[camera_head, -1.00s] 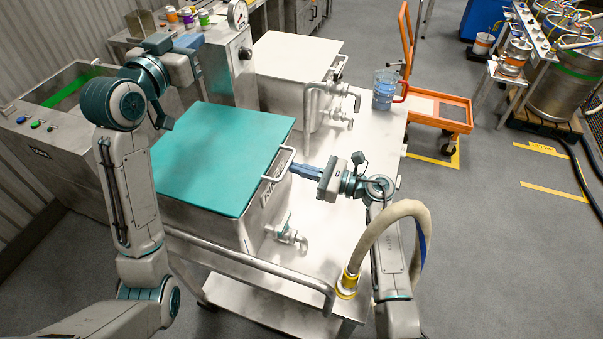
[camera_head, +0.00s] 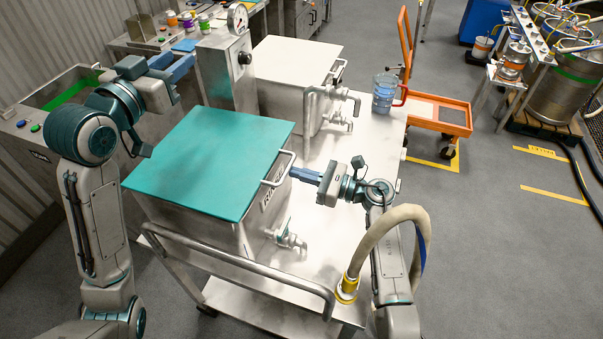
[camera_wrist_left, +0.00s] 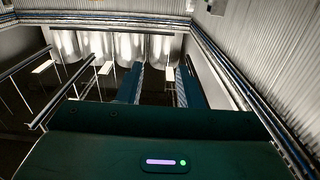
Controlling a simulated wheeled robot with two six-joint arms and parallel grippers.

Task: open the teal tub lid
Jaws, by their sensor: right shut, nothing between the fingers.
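The teal lid (camera_head: 210,160) lies flat over the steel tub (camera_head: 250,222) on the cart. A metal bar handle (camera_head: 291,165) stands at the lid's right edge. My right gripper (camera_head: 294,172) is shut and empty, its tips close beside this handle; I cannot tell whether they touch it. My left gripper (camera_head: 182,63) is beyond the lid's far left side, above and apart from it. Its two blue fingers are spread with nothing between them, as the left wrist view (camera_wrist_left: 160,85) shows.
A second steel tub with a pale lid (camera_head: 297,62) stands behind. A gauge box (camera_head: 226,70) is close to my left gripper. A blue jug (camera_head: 384,92) stands on the cart top (camera_head: 350,150). A hose (camera_head: 375,235) arches near my right arm.

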